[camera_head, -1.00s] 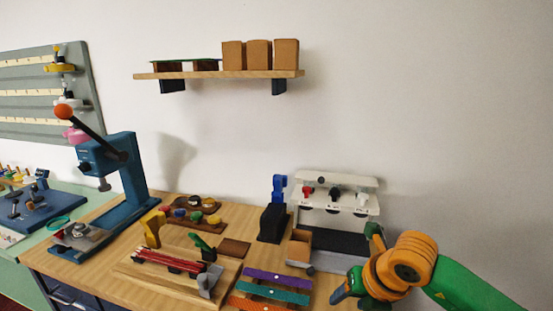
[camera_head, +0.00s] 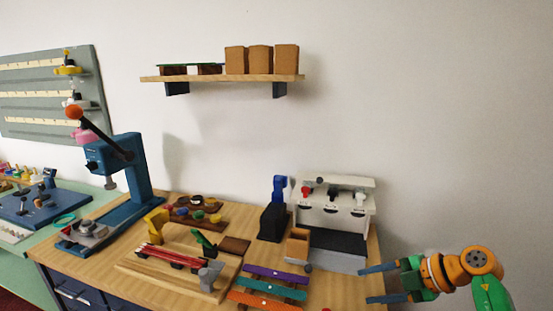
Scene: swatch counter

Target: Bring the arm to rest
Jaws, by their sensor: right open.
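My right gripper (camera_head: 366,285) is at the lower right, its two blue fingers spread apart and pointing left. It is open and nothing shows between the fingers. It is over or beside the right edge of the wooden counter (camera_head: 335,292), in front of the white machine; its exact height I cannot tell. The orange and green links of my right arm reach in from the lower right corner. My left gripper is not in the view.
A white machine (camera_head: 335,203) with a small brown box (camera_head: 299,244) stands left of the gripper. Purple (camera_head: 275,275), teal and orange strips lie at the front. A blue lever press (camera_head: 130,165) stands at left. A shelf (camera_head: 222,77) hangs above.

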